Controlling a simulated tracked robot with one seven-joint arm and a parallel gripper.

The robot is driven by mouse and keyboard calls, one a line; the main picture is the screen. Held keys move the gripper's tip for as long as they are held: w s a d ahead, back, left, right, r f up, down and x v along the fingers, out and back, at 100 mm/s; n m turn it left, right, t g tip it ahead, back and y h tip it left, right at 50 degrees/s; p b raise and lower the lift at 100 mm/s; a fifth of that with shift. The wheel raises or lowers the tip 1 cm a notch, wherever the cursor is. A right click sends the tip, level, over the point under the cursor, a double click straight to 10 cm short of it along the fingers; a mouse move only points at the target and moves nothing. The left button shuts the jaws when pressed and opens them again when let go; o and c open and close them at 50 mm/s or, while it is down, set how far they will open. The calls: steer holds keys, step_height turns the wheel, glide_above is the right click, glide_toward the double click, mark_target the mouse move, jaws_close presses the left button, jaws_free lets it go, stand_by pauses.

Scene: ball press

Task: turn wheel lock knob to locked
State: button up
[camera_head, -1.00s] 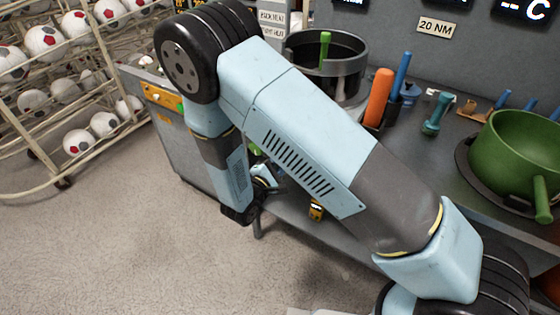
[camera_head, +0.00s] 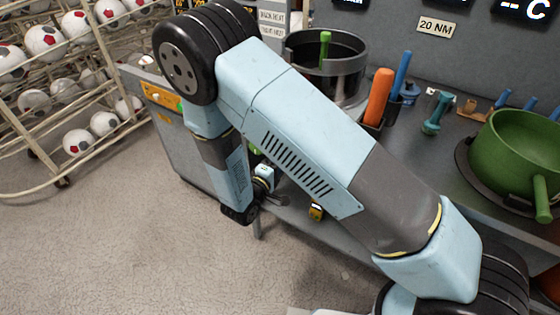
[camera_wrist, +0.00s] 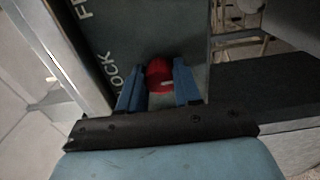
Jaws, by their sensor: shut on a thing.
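The wheel lock knob (camera_wrist: 159,72) is red and round, with a small pale mark near its lower edge in the wrist view. It sits on a dark panel (camera_wrist: 125,35) with the word "LOCK" to its left and part of another word above that. My gripper (camera_wrist: 158,80) has its two blue fingers on either side of the knob and is shut on it. In the head view my arm hides the knob and the fingers.
A workbench (camera_head: 445,165) carries a dark pot (camera_head: 340,82), a green pot (camera_head: 512,155) and several tools. A rack of balls (camera_head: 95,70) stands at the left. The floor (camera_head: 120,240) at the lower left is clear.

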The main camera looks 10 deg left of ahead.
steer(key=shift+s+f, duration=0.15)
steer(key=shift+f, duration=0.1)
steer(key=o, duration=0.7)
steer(key=shift+d, duration=0.1)
steer(key=shift+c, duration=0.2)
steer(key=o, duration=0.4)
steer(key=shift+r, duration=0.15)
steer(key=v, duration=1.3)
steer(key=shift+s, duration=0.25)
